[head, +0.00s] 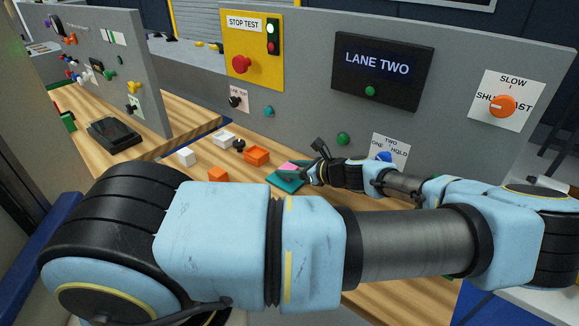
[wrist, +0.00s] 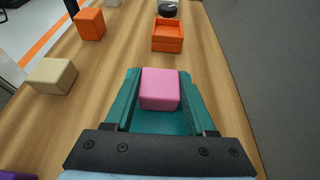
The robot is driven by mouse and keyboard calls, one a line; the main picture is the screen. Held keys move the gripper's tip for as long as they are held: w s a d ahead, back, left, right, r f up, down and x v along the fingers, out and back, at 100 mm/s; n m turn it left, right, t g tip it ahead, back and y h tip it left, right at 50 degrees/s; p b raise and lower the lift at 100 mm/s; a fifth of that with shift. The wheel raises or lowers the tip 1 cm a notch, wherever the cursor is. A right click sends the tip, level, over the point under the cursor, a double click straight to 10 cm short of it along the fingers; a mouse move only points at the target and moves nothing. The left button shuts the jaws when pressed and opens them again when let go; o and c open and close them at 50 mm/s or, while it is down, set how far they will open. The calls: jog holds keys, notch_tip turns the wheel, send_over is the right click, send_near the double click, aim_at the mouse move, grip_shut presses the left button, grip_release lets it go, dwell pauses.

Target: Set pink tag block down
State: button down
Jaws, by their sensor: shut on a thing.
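The pink tag block (wrist: 160,88) is between the two sides of my gripper (wrist: 160,98) in the wrist view, and my gripper is shut on it. A teal surface (wrist: 160,122) shows under and around the block; I cannot tell whether the block touches it. In the head view my gripper (head: 300,175) is low over the wooden bench. The pink block (head: 291,166) shows there as a small patch at the far edge of the teal piece (head: 287,183). The block's underside is hidden.
An orange tray (wrist: 168,41), an orange block (wrist: 90,25) and a beige block (wrist: 52,76) stand nearby on the bench (head: 160,200). A dark round thing (wrist: 167,9) is behind the tray. A grey panel (head: 300,110) with buttons and knobs rises behind. My arm hides much of the front.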

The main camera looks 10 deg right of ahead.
aim_at(294, 169)
jog(key=shift+f, duration=0.2)
jog(key=shift+c, duration=1.1)
grip_release()
jog(key=shift+r, duration=0.15)
jog(key=b+v, duration=0.2)
jog(key=v, duration=0.4)
jog(key=shift+v, duration=0.75)
